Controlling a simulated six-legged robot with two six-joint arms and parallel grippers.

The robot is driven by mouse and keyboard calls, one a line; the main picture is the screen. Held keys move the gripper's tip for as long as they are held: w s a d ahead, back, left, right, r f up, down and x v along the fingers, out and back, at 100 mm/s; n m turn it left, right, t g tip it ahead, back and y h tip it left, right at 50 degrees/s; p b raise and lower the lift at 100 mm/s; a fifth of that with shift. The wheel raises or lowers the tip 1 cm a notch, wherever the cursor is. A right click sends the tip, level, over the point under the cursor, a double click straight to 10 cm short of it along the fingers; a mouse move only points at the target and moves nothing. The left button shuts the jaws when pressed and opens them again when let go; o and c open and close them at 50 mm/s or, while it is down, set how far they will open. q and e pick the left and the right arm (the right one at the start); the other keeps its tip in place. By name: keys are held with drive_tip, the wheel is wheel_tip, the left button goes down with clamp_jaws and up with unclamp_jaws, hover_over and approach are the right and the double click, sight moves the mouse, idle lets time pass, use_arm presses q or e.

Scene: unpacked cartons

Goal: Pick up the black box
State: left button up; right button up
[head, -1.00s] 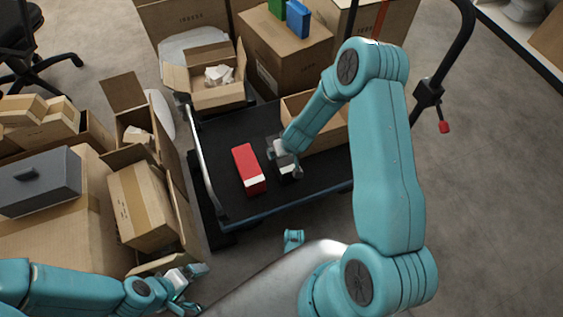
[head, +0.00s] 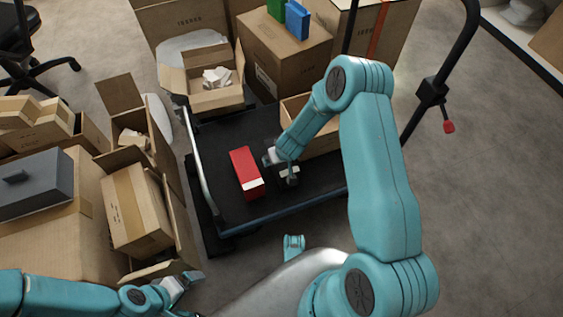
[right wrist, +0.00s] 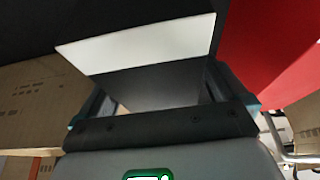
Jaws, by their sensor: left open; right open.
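The black box (head: 287,181), with a white band, lies on the dark cart platform (head: 315,182), mostly hidden under my right gripper (head: 281,164). In the right wrist view, the black box (right wrist: 165,80) and its white band fill the gap between the open fingers of my right gripper (right wrist: 160,100). I cannot tell whether the fingers touch it. A red box (head: 245,170) with a white band lies just left of it. My left gripper (head: 185,284) is open and empty at the lower left, away from the black box.
An open carton (head: 318,142) stands right behind the black box on the cart. Another open carton (head: 212,88) with white packing is at the back left. A metal rail (head: 198,160) edges the cart's left side. Open floor (head: 480,190) lies to the right.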

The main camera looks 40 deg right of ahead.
drive_tip(key=shift+f, duration=0.2)
drive_tip(key=c, duration=1.4)
